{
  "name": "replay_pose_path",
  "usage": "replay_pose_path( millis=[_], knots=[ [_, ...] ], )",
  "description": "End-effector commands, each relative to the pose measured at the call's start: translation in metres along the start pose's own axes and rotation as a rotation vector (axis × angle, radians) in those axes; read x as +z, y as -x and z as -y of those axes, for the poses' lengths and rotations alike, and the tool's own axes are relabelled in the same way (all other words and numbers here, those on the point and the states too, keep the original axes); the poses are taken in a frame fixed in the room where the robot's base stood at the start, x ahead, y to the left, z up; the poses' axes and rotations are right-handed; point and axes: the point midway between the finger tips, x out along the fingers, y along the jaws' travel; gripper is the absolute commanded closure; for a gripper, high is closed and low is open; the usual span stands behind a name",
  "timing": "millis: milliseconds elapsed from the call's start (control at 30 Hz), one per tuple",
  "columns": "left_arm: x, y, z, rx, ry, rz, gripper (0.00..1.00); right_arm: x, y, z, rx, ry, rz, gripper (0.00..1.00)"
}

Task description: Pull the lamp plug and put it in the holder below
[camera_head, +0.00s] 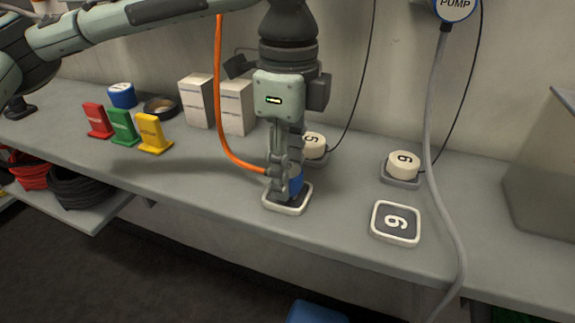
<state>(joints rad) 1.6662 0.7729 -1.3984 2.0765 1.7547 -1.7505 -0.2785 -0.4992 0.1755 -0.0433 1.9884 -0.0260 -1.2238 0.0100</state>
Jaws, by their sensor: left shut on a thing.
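My left gripper (284,188) points straight down at the front of the bench. It is shut on a blue plug (297,183), partly hidden by the fingers. An orange cable (220,110) hangs from above and curves into the plug. No lamp label shows on it. Directly under the plug is a white-rimmed square holder (274,206); its number is covered. I cannot tell whether the plug touches the holder or sits just above it. My right gripper is out of view.
Two round cream caps (313,142) (403,164) stand behind on dark cables. A second numbered square holder (378,233) is to the right, near a grey cable (435,130) with a PUMP tag (454,8). Red, green and yellow stands (122,127) and pale boxes (196,100) are left.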

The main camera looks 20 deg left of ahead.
Motion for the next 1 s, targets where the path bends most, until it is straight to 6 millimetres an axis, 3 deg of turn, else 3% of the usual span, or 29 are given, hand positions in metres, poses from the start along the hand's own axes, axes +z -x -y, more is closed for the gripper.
replay_pose_path(
  millis=[967,1000],
  knots=[
    [0.000,-0.009,0.000,0.000,0.000,0.000,1.00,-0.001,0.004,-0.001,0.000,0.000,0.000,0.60],
    [0.000,-0.009,0.000,0.000,0.000,0.000,0.59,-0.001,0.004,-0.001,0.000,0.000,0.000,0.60]
  ],
)
